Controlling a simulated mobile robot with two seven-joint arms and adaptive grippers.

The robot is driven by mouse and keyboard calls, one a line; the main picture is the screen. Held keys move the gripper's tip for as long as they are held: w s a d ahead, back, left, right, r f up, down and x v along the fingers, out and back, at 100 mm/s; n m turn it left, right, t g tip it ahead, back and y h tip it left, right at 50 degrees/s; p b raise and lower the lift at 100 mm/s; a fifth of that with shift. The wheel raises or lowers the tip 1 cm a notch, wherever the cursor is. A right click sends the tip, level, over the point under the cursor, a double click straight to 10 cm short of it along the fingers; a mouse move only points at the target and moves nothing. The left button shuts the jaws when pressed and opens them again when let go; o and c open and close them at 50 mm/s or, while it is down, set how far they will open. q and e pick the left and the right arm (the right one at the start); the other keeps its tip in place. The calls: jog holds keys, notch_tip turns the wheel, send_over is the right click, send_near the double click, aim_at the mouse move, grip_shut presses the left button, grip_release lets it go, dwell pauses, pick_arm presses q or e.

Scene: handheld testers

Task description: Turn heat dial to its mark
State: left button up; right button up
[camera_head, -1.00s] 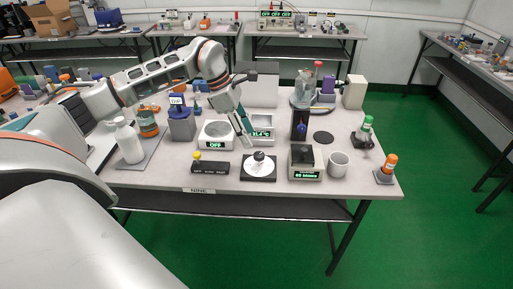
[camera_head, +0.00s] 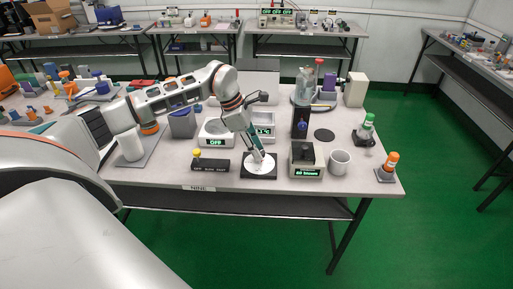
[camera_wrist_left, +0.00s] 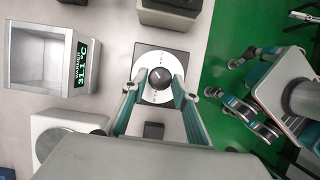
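The heat dial is a white disc (camera_head: 262,170) on a black square plate (camera_head: 259,178) near the table's front edge. In the left wrist view, its dark knob (camera_wrist_left: 160,77) sits mid-disc; its pointer and the small marks on the disc (camera_wrist_left: 160,97) are too small to read surely. My left gripper (camera_head: 258,157) reaches down over the dial and hides the knob in the head view. In the left wrist view its fingertips (camera_wrist_left: 160,80) are apart on either side of the knob, with white disc showing between. My right gripper (camera_wrist_left: 232,81) is open and empty over the green floor.
A white box with a temperature display (camera_wrist_left: 81,66) reads about 31.1 °C. Nearby stand a black switch bar with a yellow knob (camera_head: 211,165), a scale with a dark block (camera_head: 306,160) and a white mug (camera_head: 339,161).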

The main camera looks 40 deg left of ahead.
pick_arm(q)
jog(key=c, duration=0.4)
jog(key=shift+s+r+n+t+p, duration=0.1)
jog(key=shift+r+n+t+p, duration=0.15)
jog(key=shift+n+p, duration=0.6)
jog(key=shift+d+n+t+y+p, duration=0.15)
jog(key=shift+n+t+y+p, duration=0.35)
jog(key=shift+n+p, duration=0.55)
jog(key=n, duration=0.2)
jog(key=shift+s+d+f+n+y+p, duration=0.1)
jog(key=shift+n+y+p, duration=0.25)
jog(key=shift+n+y, duration=0.05)
jog(key=shift+d+f+n+t+y+p, duration=0.1)
jog(key=shift+n+t+y+p, duration=0.3)
jog(key=shift+n, duration=1)
